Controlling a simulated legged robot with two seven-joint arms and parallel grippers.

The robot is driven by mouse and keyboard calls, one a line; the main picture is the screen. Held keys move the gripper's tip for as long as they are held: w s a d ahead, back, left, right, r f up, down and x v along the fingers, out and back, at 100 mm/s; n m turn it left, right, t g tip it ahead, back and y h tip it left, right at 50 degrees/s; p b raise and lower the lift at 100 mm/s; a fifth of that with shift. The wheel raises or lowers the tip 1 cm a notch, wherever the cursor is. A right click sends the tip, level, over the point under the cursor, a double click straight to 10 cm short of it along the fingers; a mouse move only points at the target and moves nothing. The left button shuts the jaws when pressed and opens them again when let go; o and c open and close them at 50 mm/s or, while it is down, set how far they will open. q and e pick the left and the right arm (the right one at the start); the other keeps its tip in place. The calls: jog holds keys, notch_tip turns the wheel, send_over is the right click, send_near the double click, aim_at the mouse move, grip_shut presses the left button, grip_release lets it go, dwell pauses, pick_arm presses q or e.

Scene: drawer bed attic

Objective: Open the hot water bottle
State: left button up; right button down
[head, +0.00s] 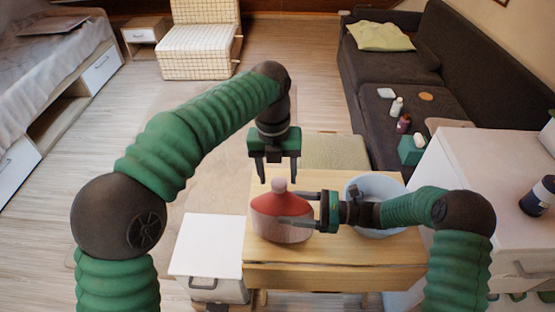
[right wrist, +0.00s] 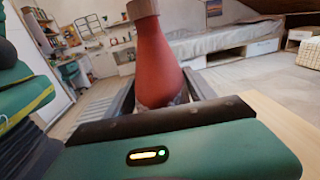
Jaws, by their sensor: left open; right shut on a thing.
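The hot water bottle (head: 268,205), red with a paler lower part and a pinkish cap (head: 279,184), stands upright on the wooden table. My right gripper (head: 298,208) reaches in from the right and is shut on the bottle's body. In the right wrist view the red bottle (right wrist: 160,62) rises between the two fingers, its pale cap (right wrist: 142,9) at the top edge. My left gripper (head: 279,172) points down from above, open, with its fingertips just above the cap or at either side of it; I cannot tell whether they touch it.
A pale round basin (head: 366,182) stands on the wooden table (head: 335,250) behind my right gripper. A white cabinet (head: 207,245) is at the table's left. A white counter (head: 480,165) with a dark jar (head: 538,196) is at the right. A dark sofa (head: 385,65) stands behind.

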pick_arm(q)
notch_tip(320, 180, down, 2)
